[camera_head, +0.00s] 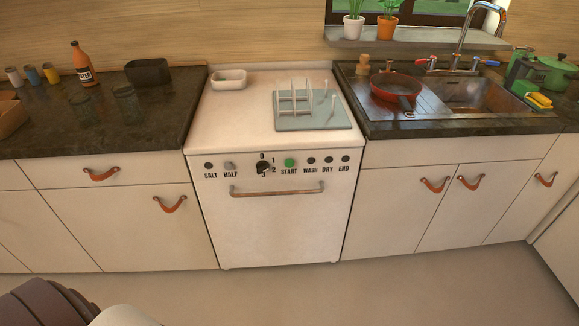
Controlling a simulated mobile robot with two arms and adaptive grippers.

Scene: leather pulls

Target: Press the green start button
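The green start button (289,162) is on the front control strip of the white dishwasher (275,215), above the label START. To its left is a black dial (263,167) marked with numbers. To its right are dark round indicators labelled WASH, DRY and END. The dishwasher door is shut, with a horizontal bar handle (277,190) below the strip. Nothing covers the button. Neither of my grippers shows in the head view.
On the dishwasher top are a white dish (229,80) and a rack on a grey-blue mat (335,120). Counters flank it, with a bottle (83,66) at left and a red pan (395,87) by the sink (475,95) at right. The floor in front (330,292) is clear.

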